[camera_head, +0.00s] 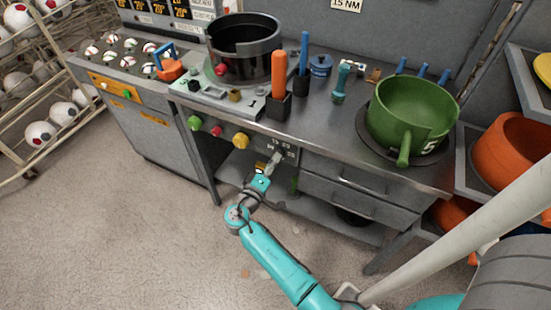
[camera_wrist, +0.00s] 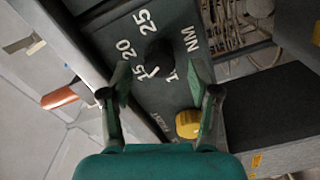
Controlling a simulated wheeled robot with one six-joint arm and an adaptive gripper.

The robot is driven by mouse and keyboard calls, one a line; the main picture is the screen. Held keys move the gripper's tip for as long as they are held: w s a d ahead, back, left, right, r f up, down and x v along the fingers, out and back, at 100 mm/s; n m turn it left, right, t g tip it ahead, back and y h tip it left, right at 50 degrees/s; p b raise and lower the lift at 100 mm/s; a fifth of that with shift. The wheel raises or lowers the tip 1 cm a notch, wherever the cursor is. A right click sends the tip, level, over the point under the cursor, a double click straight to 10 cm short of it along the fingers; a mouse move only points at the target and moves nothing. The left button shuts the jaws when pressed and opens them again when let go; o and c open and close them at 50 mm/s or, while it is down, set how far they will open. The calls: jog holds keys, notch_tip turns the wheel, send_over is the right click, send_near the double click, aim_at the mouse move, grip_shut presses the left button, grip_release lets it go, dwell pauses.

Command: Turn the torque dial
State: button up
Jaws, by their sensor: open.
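The torque dial (camera_wrist: 158,54) is a black knob on a dark panel (camera_wrist: 176,22) marked 15, 20, 25 and NM. A white pointer mark on the dial faces the 15 side. My gripper (camera_wrist: 161,76) is open, with one finger on each side of the dial in the wrist view; I cannot tell whether either finger touches it. In the head view my gripper (camera_head: 275,158) is at the front of the bench, over the numbered panel (camera_head: 290,151), and hides the dial.
A yellow knob (camera_wrist: 188,123) sits close to the right finger. The steel bench (camera_head: 330,135) carries a green pot (camera_head: 400,110) and a black pot (camera_head: 243,35). Drawers (camera_head: 340,200) lie right of the panel. A ball rack (camera_head: 30,85) stands left; the floor in front is clear.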

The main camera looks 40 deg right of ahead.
jog(key=v, duration=0.9)
jog(key=shift+a, duration=0.15)
jog(key=s+a+f+n+t+y, duration=0.3)
jog(key=s+f+n+y, duration=0.2)
jog(key=s+f+y, duration=0.75)
jog(key=s+a+r+t+y, duration=0.2)
jog(key=s+a, duration=0.3)
jog(key=s, duration=0.8)
jog(key=s+a+r+m+t+y, duration=0.1)
jog(key=s+r, duration=0.4)
jog(key=r, duration=0.5)
jog(key=s+a+r+m+t+y, duration=0.1)
jog(key=s+r, duration=0.4)
jog(key=r, duration=0.5)
jog(key=a+m+t, duration=0.1)
jog(key=a+m, duration=0.1)
jog(key=shift+s+m+t, duration=0.2)
jog(key=shift+m+t, duration=0.2)
